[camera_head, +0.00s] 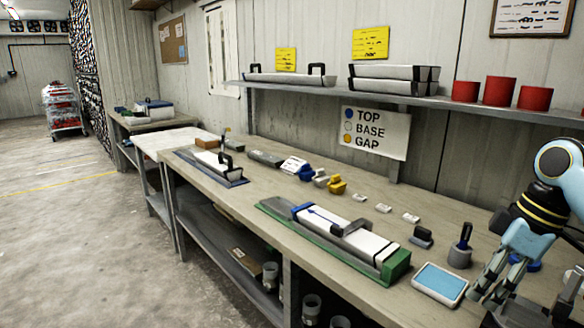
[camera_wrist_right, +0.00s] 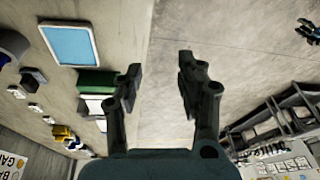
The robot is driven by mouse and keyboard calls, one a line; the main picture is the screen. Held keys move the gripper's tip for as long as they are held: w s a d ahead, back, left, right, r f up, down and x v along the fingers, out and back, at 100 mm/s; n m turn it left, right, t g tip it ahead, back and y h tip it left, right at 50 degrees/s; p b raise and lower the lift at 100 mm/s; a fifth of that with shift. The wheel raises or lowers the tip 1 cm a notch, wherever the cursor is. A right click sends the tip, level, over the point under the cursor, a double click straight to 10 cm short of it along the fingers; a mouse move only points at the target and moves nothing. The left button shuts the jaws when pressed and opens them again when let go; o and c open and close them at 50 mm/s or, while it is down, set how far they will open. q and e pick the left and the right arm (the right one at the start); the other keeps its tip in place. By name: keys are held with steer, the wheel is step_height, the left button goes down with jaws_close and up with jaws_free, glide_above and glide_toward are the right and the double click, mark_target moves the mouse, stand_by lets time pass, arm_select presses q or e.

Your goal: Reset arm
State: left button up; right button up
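My right arm (camera_head: 560,175) comes in at the right edge of the head view. My right gripper (camera_head: 486,296) hangs low at the front right of the workbench, beside the blue pad in a white tray (camera_head: 440,282). In the right wrist view its two fingers (camera_wrist_right: 160,78) are apart with nothing between them, and bare floor shows beyond. The tray also shows at the upper left of that view (camera_wrist_right: 70,44). My left gripper does not show in the head view.
A core liner (camera_head: 340,232) lies in a green-ended cradle (camera_head: 395,266) on the bench (camera_head: 240,205). Another liner (camera_head: 213,163) lies further left. A stamp in a grey holder (camera_head: 460,254) and small labels stand near the arm. A shelf (camera_head: 400,100) with red pots (camera_head: 499,91) runs above.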

steer(key=s+a+f+m+g+b, duration=0.1)
steer(key=s+f+b, duration=0.2)
steer(key=s+f, duration=0.55)
steer(key=s+f+m+g+b, duration=0.15)
steer(key=s+f, duration=0.25)
steer(key=f, duration=1)
steer(key=s+a+f+m+g+b, duration=0.1)
steer(key=s+f+b, duration=0.4)
steer(key=f, duration=0.7)
arm_select(q)
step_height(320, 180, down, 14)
steer(key=b, duration=0.4)
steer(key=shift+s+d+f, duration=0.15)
arm_select(e)
steer(key=s+d+f+m+t+h, duration=0.1)
steer(key=s+f+m+t+h, duration=0.2)
steer(key=s+f, duration=2.2)
steer(key=shift+s+f+m+h, duration=0.35)
steer(key=shift+s+m, duration=0.65)
steer(key=shift+m, duration=0.75)
